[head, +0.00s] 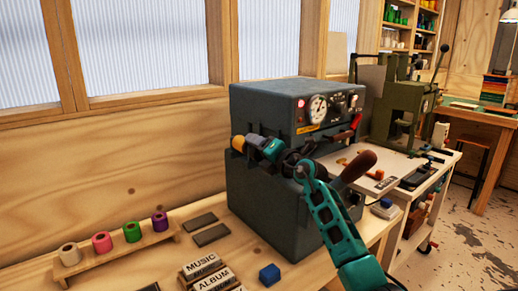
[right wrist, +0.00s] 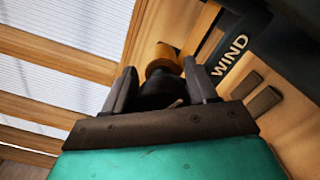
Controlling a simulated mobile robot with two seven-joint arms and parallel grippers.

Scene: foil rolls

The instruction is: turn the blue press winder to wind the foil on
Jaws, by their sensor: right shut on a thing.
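The blue-grey press (head: 262,200) stands on the wooden bench, with a red light and a round gauge on its upper front. A gold foil roll (head: 238,143) sits at its left side. My right gripper (head: 252,142) is beside this roll, at the end of the teal arm. In the right wrist view, its fingers are shut on a dark winder knob (right wrist: 160,92), with the gold roll (right wrist: 163,58) just beyond. A dark part of the press marked WIND (right wrist: 230,55) is to the right. The gripper hides much of the winder in the head view. My left gripper is not in view.
A wooden rack (head: 110,262) holds several coloured foil rolls at the left. Grey bars (head: 203,228), blocks lettered MUSIC and ALBUM (head: 212,278) and a blue cube (head: 269,274) lie on the bench. A brown-handled lever (head: 359,165) sticks out right of my wrist. A green press (head: 397,105) stands behind.

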